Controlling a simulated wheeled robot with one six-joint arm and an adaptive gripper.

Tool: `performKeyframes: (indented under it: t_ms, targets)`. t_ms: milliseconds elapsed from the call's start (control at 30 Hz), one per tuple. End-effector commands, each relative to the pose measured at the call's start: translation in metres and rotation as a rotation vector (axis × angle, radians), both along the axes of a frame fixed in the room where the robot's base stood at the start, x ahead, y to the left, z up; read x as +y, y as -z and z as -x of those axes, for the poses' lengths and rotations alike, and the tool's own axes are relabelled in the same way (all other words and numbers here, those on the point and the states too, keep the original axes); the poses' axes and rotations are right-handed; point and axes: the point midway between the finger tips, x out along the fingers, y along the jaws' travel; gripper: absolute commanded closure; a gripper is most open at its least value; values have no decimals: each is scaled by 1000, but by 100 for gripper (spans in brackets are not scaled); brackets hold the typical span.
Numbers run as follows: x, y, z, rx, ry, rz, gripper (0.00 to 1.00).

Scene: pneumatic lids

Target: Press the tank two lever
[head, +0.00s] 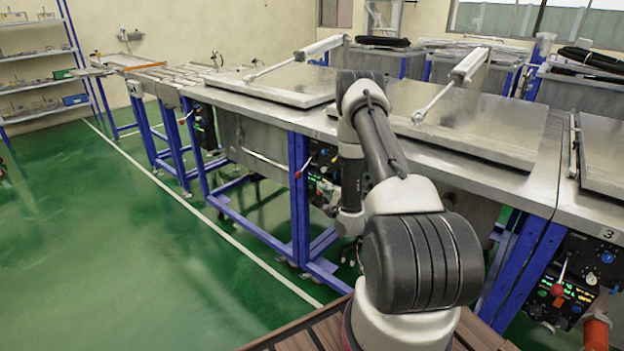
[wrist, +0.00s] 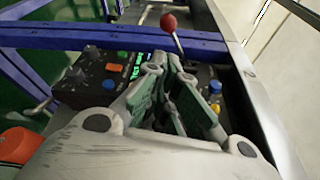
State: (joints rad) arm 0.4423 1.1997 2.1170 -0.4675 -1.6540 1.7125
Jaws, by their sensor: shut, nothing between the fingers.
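The tank two lever has a red ball knob (wrist: 168,22) on a thin metal rod, and it rises from a dark control panel (wrist: 110,72) in the wrist view. In the head view its red knob (head: 298,174) shows left of my arm, at the middle tank. My gripper (wrist: 168,68) is shut and empty, with its fingertips over the panel, close to the base of the lever rod. The knob lies beyond the tips. I cannot tell whether the fingers touch the rod. My arm hides part of the panel in the head view.
A metal tank lid (head: 480,125) lies on the counter behind my arm. Another panel with a red-knobbed lever (head: 563,265) stands at the right, under the mark 3. Blue frame legs (head: 300,200) flank the middle panel. The green floor (head: 120,250) at left is clear.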

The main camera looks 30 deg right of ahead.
Motion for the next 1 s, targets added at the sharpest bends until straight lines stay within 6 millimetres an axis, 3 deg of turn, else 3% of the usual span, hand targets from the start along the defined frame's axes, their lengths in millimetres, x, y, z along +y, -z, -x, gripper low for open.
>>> performKeyframes:
  t_ms: [233,700,1000]
  targets:
    - [1,0,-13,-1,-2,3,100]
    - [3,6,-90,0,-1,2,100]
    - [3,7,-100,1,0,2,100]
